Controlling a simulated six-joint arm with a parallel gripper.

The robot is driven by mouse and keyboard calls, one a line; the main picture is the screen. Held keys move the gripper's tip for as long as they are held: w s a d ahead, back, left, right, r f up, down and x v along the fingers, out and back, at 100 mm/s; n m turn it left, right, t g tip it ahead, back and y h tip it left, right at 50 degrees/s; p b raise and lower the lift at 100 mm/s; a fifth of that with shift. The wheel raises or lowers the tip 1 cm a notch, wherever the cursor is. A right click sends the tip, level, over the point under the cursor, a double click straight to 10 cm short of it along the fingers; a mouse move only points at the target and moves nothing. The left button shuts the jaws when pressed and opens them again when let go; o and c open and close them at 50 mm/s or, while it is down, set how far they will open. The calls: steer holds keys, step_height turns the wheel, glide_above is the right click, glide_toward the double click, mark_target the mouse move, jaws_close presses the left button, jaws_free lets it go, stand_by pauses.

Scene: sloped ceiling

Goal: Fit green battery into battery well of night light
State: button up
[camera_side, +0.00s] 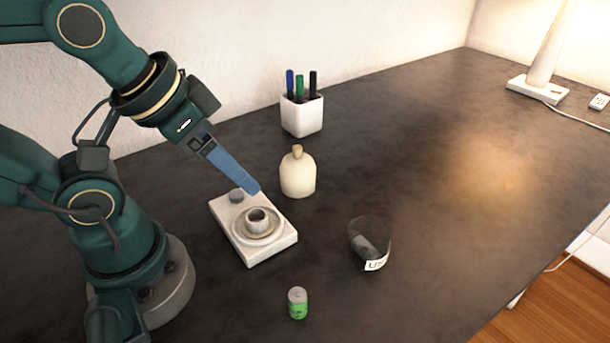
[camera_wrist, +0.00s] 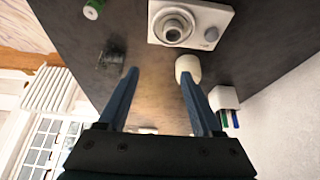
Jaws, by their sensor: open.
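The green battery (camera_side: 298,303) stands upright on the dark table, in front of the night light, with a green lower band and a grey upper part. It also shows at the top left of the wrist view (camera_wrist: 94,9). The night light (camera_side: 272,246) is a white block with a round raised well (camera_side: 257,221) in a ring and a grey knob (camera_side: 236,195) behind it. In the wrist view the night light (camera_wrist: 160,34) is at the top. My gripper (camera_side: 255,190) is above the night light's back end; its blue fingers are apart and empty in the wrist view (camera_wrist: 159,72).
A cream bottle with a stopper (camera_side: 298,176) stands close behind the night light. A dark see-through cup (camera_side: 370,240) with a white label holds something grey, right of the night light. A white pen cup (camera_side: 302,116) is at the back. The table's right side is mostly clear.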

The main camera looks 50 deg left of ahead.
steer(key=n+g, duration=0.5)
steer(key=n, duration=0.1)
glide_above(297, 295)
steer(key=f, duration=0.7)
steer(key=shift+w+f, duration=0.2)
steer(key=shift+f, duration=0.2)
steer(key=shift+s+f+g, duration=0.25)
steer(key=shift+f+g, duration=0.05)
steer(key=shift+f, duration=2.35)
